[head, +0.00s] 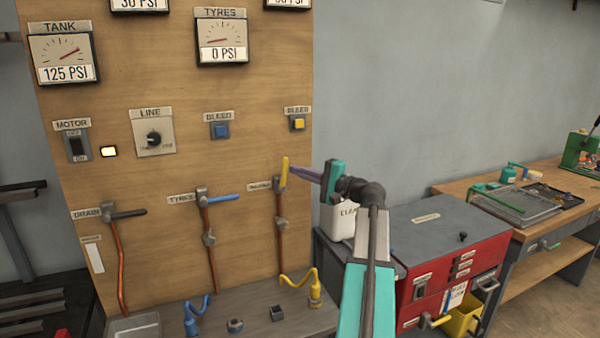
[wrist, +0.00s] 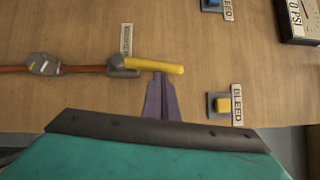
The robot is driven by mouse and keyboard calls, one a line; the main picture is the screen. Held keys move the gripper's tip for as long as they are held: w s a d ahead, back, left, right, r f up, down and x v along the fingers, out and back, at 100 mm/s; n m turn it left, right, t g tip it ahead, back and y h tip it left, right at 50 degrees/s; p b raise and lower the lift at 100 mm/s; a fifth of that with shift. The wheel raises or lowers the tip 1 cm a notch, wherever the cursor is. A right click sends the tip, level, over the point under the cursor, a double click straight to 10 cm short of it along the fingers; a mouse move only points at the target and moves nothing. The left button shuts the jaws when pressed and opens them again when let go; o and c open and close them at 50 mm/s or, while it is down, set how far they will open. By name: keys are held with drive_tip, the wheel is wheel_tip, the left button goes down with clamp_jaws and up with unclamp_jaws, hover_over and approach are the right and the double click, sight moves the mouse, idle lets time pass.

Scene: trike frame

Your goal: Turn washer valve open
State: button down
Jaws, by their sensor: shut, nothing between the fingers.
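The washer valve has a yellow lever handle (head: 285,170) on a grey body atop a copper pipe on the wooden panel. The handle points up, nearly in line with its pipe. In the wrist view the yellow handle (wrist: 155,66) also runs nearly along the pipe line, slightly tilted. My gripper (head: 296,170) has its purple fingers shut and empty at the right side of the handle. In the wrist view the fingertips (wrist: 160,77) are right at the handle's edge, near its free half; I cannot tell whether they touch. The label beside the valve is too small to read surely.
The tyres valve with a blue handle (head: 222,198) and the drain valve with a black handle (head: 128,213) are to the left, both handles sideways. A yellow bleed button (head: 298,124) sits above. A red cabinet (head: 450,265) and white container (head: 338,220) stand at right.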

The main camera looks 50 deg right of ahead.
drive_tip(key=shift+w+a+r+n+g+b, duration=0.15)
drive_tip(key=shift+w+a+n+g+b, duration=0.1)
drive_tip(key=shift+a+n+b, duration=0.2)
drive_tip(key=shift+w+a+r+n+g+b, duration=0.15)
drive_tip(key=shift+a+n+g+b, duration=0.1)
drive_tip(key=shift+a+n+b, duration=0.15)
drive_tip(key=s+d+b, duration=0.1)
drive_tip(key=s+d, duration=0.1)
drive_tip(key=s, duration=0.4)
drive_tip(key=s+d+b, duration=0.2)
drive_tip(key=s+d, duration=0.1)
drive_tip(key=s, duration=0.3)
drive_tip(key=shift+s+d, duration=0.25)
drive_tip(key=shift+r, duration=0.15)
idle(0.4)
